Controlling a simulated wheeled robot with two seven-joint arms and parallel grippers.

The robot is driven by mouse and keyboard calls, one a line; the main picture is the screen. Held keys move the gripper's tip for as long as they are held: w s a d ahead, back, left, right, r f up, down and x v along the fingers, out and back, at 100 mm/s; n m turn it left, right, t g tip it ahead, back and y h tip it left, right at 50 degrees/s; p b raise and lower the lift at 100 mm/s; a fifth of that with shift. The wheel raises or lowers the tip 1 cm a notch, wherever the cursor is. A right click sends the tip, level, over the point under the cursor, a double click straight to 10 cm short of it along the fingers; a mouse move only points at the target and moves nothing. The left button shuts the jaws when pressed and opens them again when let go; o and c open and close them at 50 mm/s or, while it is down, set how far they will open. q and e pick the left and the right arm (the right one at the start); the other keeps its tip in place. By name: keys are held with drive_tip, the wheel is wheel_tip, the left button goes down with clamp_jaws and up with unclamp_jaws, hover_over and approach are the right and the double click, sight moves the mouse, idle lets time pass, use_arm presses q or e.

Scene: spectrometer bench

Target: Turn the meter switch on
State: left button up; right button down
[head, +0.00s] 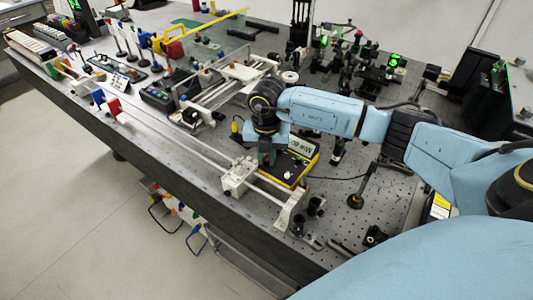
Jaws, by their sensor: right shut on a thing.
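The meter (299,164) is a yellow-edged box with a dark face on the bench, near the picture's middle. Its pale green display (301,147) carries dark characters that appear upside down from here. My right arm comes in from the right, and my right gripper (265,157) points down at the left part of the meter's face. It is shut at the meter's switch; the switch itself is hidden behind the gripper and wrist. My left gripper is out of view.
A long rail (180,150) with a white carriage (238,176) runs along the bench's front, close to the meter. A black lead runs right from the meter.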

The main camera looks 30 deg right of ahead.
sight(267, 160)
drive_tip(key=shift+m+p, duration=0.3)
drive_tip(key=shift+m, duration=0.6)
drive_tip(key=c, duration=1.6)
unclamp_jaws()
wheel_tip(267, 160, up, 14)
drive_tip(key=shift+f+b, duration=0.25)
drive_tip(key=shift+b, duration=0.05)
